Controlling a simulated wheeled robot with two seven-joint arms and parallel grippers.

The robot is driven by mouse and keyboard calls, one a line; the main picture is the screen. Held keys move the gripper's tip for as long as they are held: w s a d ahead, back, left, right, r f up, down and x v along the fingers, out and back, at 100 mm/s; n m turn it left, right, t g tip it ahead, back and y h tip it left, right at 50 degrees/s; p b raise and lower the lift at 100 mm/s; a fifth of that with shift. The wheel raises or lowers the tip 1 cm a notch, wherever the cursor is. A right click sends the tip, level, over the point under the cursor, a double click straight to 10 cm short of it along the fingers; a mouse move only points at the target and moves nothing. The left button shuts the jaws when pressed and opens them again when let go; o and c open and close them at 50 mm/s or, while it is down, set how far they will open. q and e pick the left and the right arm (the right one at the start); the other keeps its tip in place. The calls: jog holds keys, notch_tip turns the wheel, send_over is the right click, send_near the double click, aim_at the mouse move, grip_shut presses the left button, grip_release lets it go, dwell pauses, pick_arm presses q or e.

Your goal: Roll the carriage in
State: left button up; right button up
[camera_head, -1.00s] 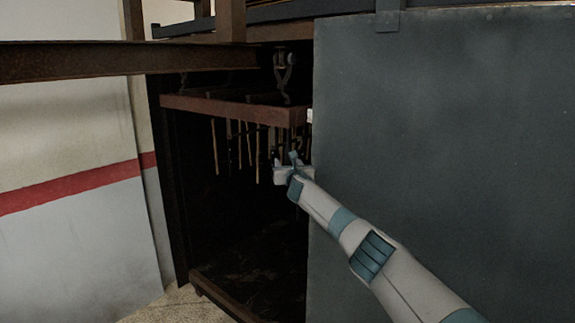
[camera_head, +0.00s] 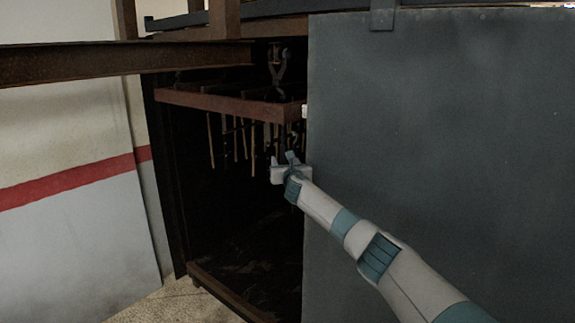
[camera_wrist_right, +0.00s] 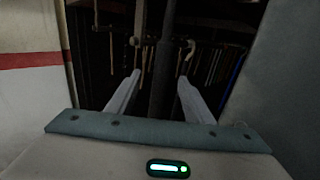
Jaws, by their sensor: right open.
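The carriage is a reddish-brown frame (camera_head: 225,104) with thin rods hanging below it, inside a dark enclosure. A hook-like hanger (camera_head: 278,66) stands above its right part, near the overhead rail (camera_head: 120,64). My right gripper (camera_head: 284,160) is open at the enclosure's mouth, below the frame's right end. In the right wrist view, my open fingers (camera_wrist_right: 158,78) point inward with a dark upright bar (camera_wrist_right: 163,60) showing between them; I cannot tell if they touch it. Hanging rods (camera_wrist_right: 215,65) show behind. My left gripper is out of view.
A large grey door or panel (camera_head: 440,150) fills the right side, close along my right forearm. A pale wall (camera_head: 70,170) with a red stripe stands at the left. A low sill (camera_head: 225,290) crosses the opening's bottom.

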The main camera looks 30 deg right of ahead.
jog(key=shift+p+v, duration=1.15)
jog(key=shift+v, duration=0.05)
jog(key=shift+s, duration=0.25)
jog(key=v, duration=0.4)
jog(key=shift+a, duration=0.1)
jog(key=shift+s, duration=0.1)
jog(key=b+v, duration=0.6)
jog(key=v, duration=1.1)
jog(key=shift+b, duration=0.4)
jog(key=shift+s+a, duration=0.1)
